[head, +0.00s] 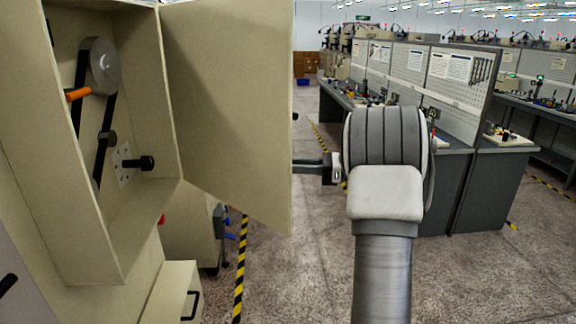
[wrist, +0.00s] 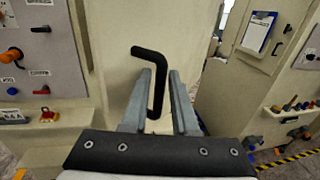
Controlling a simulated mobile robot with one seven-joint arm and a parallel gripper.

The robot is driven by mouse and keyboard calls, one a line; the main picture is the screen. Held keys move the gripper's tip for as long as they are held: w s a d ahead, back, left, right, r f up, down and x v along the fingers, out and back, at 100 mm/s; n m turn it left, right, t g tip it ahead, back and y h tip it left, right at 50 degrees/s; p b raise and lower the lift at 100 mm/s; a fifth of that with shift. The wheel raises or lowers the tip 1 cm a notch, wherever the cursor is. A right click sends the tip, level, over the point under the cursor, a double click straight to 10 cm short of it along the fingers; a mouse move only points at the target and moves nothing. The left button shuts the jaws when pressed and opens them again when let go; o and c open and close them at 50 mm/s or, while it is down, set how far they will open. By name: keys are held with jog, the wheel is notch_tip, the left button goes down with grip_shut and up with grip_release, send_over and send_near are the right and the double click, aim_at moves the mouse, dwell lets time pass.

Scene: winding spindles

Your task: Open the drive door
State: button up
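The drive door (head: 225,105) is a beige panel standing swung wide open from its cabinet (head: 115,240) in the head view. My gripper (head: 305,166) is at the door's free edge, on its outer side; the door hides the fingertips in the head view. In the wrist view my gripper (wrist: 162,76) points at the door's outer face (wrist: 112,62). A black bent handle (wrist: 150,52) on that face runs down between the two fingers. The fingers look apart, with narrow gaps beside the handle; firm contact is not visible.
Inside the cabinet are a grey pulley (head: 103,66), a black belt (head: 108,112) and an orange-handled part (head: 78,94). An open drawer (head: 172,295) sticks out below. Workbenches (head: 450,190) stand at right. Clear floor (head: 300,280) lies between them.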

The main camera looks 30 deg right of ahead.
jog(key=shift+o, duration=0.9)
jog(key=shift+d, duration=0.15)
jog(key=b+v, duration=0.2)
jog(key=v, duration=1.5)
jog(key=shift+s, duration=0.2)
